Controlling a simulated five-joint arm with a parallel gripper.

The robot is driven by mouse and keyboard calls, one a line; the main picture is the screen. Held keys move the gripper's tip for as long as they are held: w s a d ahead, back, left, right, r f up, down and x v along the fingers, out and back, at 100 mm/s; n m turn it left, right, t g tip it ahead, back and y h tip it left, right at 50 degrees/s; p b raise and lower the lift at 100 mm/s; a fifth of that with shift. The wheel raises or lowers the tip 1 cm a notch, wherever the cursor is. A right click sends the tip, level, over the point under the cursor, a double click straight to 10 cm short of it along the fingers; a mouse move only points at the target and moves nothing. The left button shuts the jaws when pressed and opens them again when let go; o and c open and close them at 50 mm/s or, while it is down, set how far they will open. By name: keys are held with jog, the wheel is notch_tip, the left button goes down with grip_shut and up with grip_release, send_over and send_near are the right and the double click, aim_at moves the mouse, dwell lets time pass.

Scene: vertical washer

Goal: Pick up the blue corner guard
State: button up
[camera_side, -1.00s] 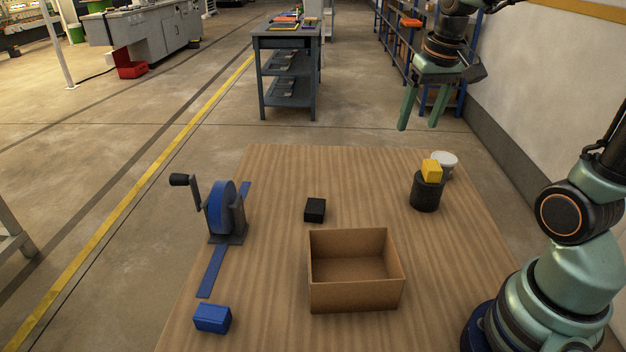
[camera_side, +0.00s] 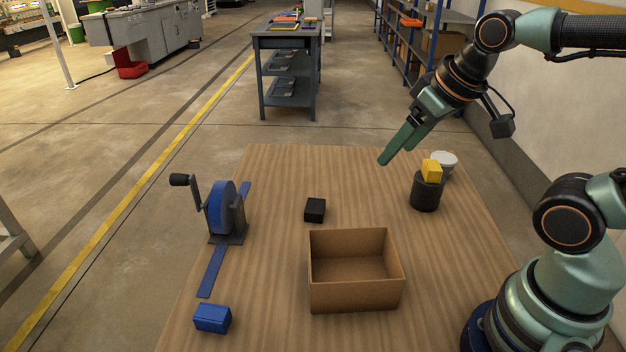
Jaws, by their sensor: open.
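The blue corner guard (camera_side: 212,318) is a small blue block lying on the table at the front left. Its faces look plain from here. My gripper (camera_side: 393,158) is open and empty above the back right part of the table. Its two green fingers point down and to the left, with one partly overlapping the other. It is well apart from the blue corner guard, far to its right and behind it.
An open cardboard box (camera_side: 355,298) stands mid-table. A small black block (camera_side: 315,210) lies behind it. A crank reel with blue strap (camera_side: 224,210) stands at left. A black cup (camera_side: 425,193) holding a yellow block (camera_side: 432,170) and a white container (camera_side: 445,161) stand at right.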

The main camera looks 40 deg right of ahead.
dwell(0.4)
jog(key=o, duration=0.4)
jog(key=shift+o, duration=0.2)
jog(key=m+g, duration=0.6)
jog(key=m, duration=0.4)
send_over(212, 309)
notch_tip(212, 309, down, 13)
notch_tip(212, 309, down, 12)
jog(key=shift+r, duration=0.1)
